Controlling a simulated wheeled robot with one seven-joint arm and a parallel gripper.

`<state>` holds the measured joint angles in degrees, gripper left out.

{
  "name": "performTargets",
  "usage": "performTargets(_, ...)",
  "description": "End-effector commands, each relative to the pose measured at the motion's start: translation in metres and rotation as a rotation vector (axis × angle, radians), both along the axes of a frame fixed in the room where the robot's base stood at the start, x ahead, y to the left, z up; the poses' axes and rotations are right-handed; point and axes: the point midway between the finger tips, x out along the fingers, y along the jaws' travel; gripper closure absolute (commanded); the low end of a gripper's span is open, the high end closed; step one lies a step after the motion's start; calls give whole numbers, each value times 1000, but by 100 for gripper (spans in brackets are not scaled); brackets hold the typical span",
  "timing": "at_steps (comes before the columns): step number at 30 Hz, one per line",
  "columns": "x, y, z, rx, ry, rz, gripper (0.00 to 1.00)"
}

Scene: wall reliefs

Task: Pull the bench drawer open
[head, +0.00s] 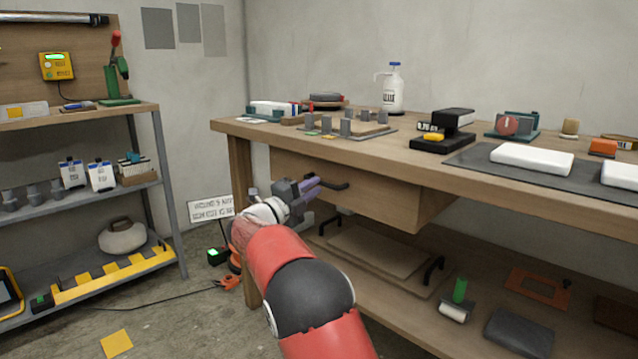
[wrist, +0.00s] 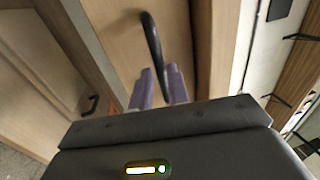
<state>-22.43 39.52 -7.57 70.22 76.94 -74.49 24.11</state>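In the wrist view the handle (wrist: 150,38) is a black arch on the wooden front (wrist: 112,30). My gripper (head: 314,185) is at the handle, with two purple fingers apart. In the wrist view the fingertips (wrist: 160,72) stand on either side of the handle's near part. I cannot tell whether they touch it.
A lower bench shelf (head: 385,290) holds a board with black handles (head: 378,250) and a green-topped roller (head: 457,298). A shelf rack (head: 80,215) stands at left. A cable and orange-handled tool (head: 228,283) lie on the floor by the bench leg.

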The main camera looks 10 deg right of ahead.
Motion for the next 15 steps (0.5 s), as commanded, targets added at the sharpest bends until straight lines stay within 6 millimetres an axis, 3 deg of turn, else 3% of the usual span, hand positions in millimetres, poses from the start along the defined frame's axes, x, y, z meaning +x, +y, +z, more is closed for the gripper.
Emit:
performTargets(6,15,-21,6,-1,0,0,83)
performTargets(15,18,-25,6,-2,1,2,83)
